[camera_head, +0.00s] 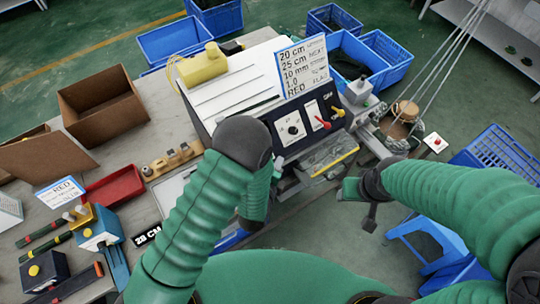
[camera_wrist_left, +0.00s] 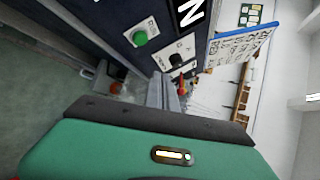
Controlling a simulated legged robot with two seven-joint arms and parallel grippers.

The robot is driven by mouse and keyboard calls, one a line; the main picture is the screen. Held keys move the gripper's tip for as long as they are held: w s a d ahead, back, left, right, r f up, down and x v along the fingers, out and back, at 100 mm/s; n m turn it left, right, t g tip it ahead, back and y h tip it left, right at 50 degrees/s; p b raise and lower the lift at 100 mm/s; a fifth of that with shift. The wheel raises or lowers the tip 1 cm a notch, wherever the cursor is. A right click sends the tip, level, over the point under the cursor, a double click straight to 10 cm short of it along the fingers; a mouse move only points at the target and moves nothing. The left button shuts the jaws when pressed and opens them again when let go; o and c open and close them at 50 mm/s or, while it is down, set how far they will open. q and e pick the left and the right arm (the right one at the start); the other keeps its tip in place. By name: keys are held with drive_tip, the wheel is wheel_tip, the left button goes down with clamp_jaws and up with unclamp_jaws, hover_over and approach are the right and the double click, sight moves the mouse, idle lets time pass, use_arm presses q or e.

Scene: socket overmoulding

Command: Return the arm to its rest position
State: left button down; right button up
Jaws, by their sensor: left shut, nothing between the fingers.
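My left arm comes in from the lower left, bends at a dark joint and folds down in front of the machine. Its gripper (camera_head: 277,167) is mostly hidden behind the arm in the head view; only grey finger parts show by the machine's front. In the left wrist view the two grey fingers (camera_wrist_left: 167,93) are together and empty, pointing toward the machine's control panel (camera_head: 302,126). The panel shows a green button (camera_wrist_left: 140,39) and a red lever (camera_head: 322,122). My right gripper (camera_head: 371,214) is small and dark at the right, above the floor; its fingers cannot be made out.
The machine stands close ahead, with a sign (camera_head: 302,67) and yellow pump (camera_head: 203,63) on top. The table at left holds a red tray (camera_head: 115,187), a cardboard box (camera_head: 103,105) and tools. A blue stool (camera_head: 425,236) stands at right.

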idle(0.4)
use_arm(q)
drive_tip(key=a+f+n+g+y+b, duration=0.2)
drive_tip(key=a+n+g+b, duration=0.2)
drive_tip(key=a+n+b, duration=0.6)
drive_tip(key=s+a+n+g+b, duration=0.2)
drive_tip(key=s+a+n+g, duration=0.1)
drive_tip(key=s+n, duration=0.3)
drive_tip(key=s+a+r+n+g+y+b, duration=0.1)
drive_tip(key=s+a+n+g, duration=0.1)
drive_tip(key=s+a+n, duration=0.4)
drive_tip(key=shift+s+a+n+g+y+b, duration=0.25)
drive_tip(key=shift+s+n+g+b, duration=0.2)
drive_tip(key=shift+s, duration=1.05)
drive_tip(key=shift+s+a, duration=0.1)
drive_tip(key=shift+a, duration=0.1)
drive_tip(key=shift+d, duration=0.1)
